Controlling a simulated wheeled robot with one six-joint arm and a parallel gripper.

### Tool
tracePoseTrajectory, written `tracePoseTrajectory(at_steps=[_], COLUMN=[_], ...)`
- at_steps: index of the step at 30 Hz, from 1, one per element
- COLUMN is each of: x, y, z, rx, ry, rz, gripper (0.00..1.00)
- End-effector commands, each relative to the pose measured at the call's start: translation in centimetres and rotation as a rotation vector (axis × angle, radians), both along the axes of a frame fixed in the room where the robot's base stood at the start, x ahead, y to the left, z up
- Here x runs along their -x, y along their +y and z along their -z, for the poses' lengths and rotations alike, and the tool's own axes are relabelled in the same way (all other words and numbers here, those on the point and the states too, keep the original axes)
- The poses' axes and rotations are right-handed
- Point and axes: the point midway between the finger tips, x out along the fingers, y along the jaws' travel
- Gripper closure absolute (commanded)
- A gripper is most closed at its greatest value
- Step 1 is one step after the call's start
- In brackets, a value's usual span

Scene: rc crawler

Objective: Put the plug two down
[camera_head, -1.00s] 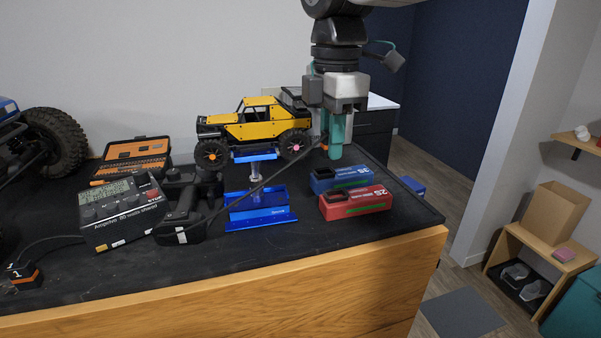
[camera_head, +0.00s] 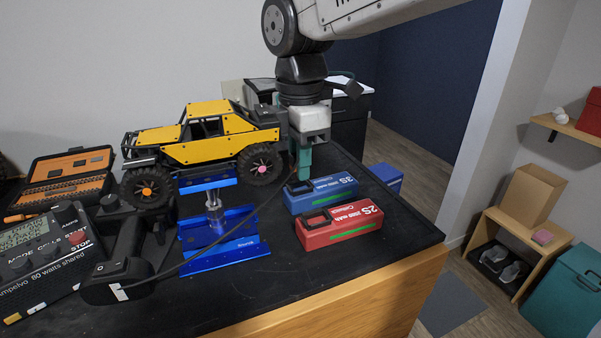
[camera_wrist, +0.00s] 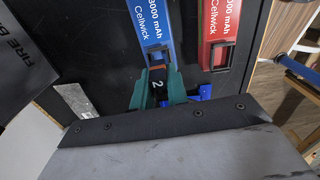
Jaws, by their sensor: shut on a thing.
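My gripper (camera_head: 303,168) points down with teal fingers behind the near-left end of the blue battery pack (camera_head: 335,191). In the wrist view my gripper (camera_wrist: 160,90) is shut on plug two (camera_wrist: 157,78), a small dark plug marked "2" with an orange band. Plug two sits close to the black-framed socket end of the blue pack (camera_wrist: 151,25); I cannot tell whether they touch. In the head view the plug is mostly hidden by the fingers. Its black cable (camera_head: 218,240) runs up from the left to the gripper.
A red battery pack (camera_head: 342,228) lies in front of the blue one. A blue stand (camera_head: 222,243), a yellow crawler (camera_head: 205,140) and a charger (camera_head: 42,257) are to the left. Dark table surface is clear right of the packs.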

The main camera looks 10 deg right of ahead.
Motion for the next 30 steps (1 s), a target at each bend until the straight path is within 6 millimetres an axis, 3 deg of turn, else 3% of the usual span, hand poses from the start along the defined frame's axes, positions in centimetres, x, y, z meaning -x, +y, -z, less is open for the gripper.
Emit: tracePoseTrajectory(at_steps=[6, 19, 20, 21, 26, 30], x=[0.0, 0.0, 0.0, 0.0, 0.0, 0.0], y=[-0.1, -0.3, -0.3, -0.3, -0.3, -0.3], z=[2.8, 3.8, 3.8, 3.8, 3.7, 2.5], rx=[0.001, 0.004, 0.004, 0.004, 0.004, 0.003], ry=[0.003, 0.009, 0.008, 0.008, 0.008, 0.007], rz=[0.001, 0.004, 0.004, 0.004, 0.004, 0.004], gripper=[1.00, 1.00, 0.79, 0.68, 0.66, 0.65])
